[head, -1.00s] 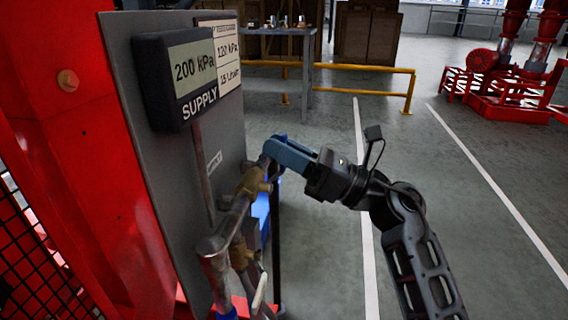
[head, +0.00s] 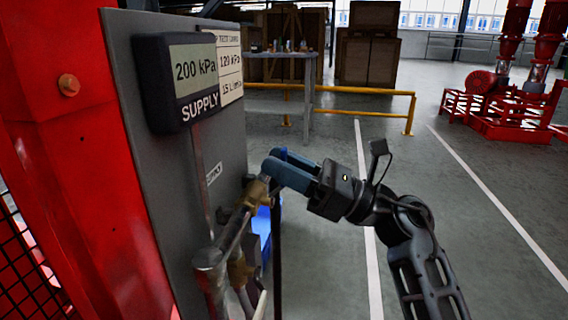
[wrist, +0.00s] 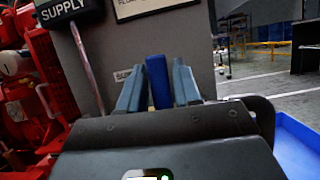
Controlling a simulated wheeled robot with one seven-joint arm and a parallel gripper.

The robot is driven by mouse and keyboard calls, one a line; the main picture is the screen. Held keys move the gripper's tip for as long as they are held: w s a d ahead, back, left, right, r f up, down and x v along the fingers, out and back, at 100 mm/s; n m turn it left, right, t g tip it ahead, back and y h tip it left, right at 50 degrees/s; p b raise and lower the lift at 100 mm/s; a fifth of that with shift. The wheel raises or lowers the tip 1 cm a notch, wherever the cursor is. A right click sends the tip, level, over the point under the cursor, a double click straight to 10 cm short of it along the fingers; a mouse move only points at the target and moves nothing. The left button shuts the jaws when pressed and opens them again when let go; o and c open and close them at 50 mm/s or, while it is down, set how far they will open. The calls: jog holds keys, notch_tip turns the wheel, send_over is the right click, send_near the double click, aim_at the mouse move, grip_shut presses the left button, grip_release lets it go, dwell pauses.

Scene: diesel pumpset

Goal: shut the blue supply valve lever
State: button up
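The supply valve is a brass body (head: 255,193) on a grey pipe in front of the grey panel. Its blue lever (wrist: 159,83) stands upright between my two fingers in the wrist view, with narrow gaps visible beside it. In the head view only a small blue bit of the lever (head: 283,152) shows past the fingers. My gripper (head: 275,170) comes in from the right, its blue-grey fingers level with the valve's top. The fingers look parted around the lever, not clearly pressed on it. The supply display (head: 195,72) reads 200 kPa.
The grey panel (head: 150,110) and red frame (head: 70,130) stand close on the left. Pipes (head: 208,260) run below the valve. A blue bin (wrist: 295,145) is low at the right in the wrist view. Open floor (head: 480,240) lies to the right.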

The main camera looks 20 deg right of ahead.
jog(key=shift+o, duration=1.1)
jog(key=shift+r, duration=0.1)
jog(key=p+v, duration=0.1)
jog(key=v, duration=0.7)
jog(key=shift+a, duration=0.1)
dwell(0.3)
